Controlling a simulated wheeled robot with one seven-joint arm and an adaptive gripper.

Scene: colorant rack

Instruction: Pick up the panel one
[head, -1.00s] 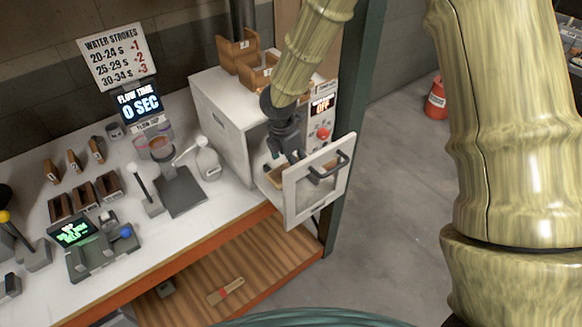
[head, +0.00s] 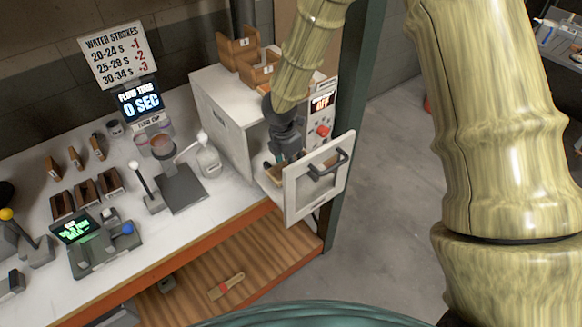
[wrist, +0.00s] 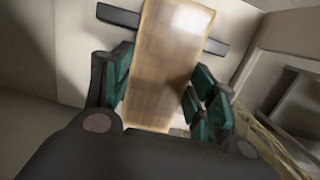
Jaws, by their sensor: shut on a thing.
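The panel (wrist: 167,55), a flat wooden rectangle, lies between my green-padded fingers in the wrist view. My gripper (wrist: 165,95) is shut on it. In the head view my gripper (head: 283,152) reaches into the open front of the white box-shaped oven (head: 222,115), behind its open door (head: 318,180). A small brown edge of the panel (head: 274,172) shows there beside the door; the rest is hidden. Dark rails (wrist: 118,15) show on both sides of the panel in the wrist view.
The oven door, with a dark handle (head: 328,163), stands open close in front of my gripper. A control face with a red knob (head: 323,131) is right of the opening. Wooden holders (head: 236,48) sit on top.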

